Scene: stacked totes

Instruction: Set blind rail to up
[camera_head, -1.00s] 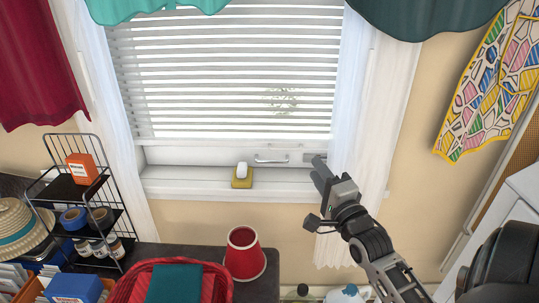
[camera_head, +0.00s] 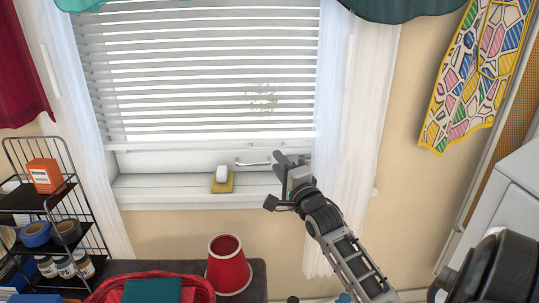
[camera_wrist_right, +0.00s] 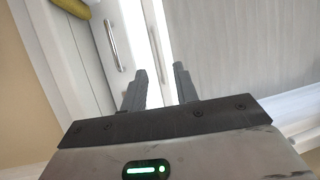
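The white slatted blind (camera_head: 200,75) hangs lowered over the window. Its bottom rail (camera_head: 215,141) lies level, a little above the window's lower frame. A slim metal handle (camera_head: 253,163) is on that frame; it also shows in the right wrist view (camera_wrist_right: 113,45). My right gripper (camera_head: 285,158) is just right of the handle and below the right end of the rail. In the right wrist view its two fingers (camera_wrist_right: 160,82) stand apart with nothing between them. Whether it touches the frame cannot be told. My left gripper is not in view.
A yellow sponge with a white piece on top (camera_head: 222,180) sits on the sill (camera_head: 150,193). A white curtain (camera_head: 345,150) hangs close to my right gripper. Below stand a red cone-shaped object (camera_head: 229,267), a red basket (camera_head: 100,290) and a wire rack (camera_head: 75,215).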

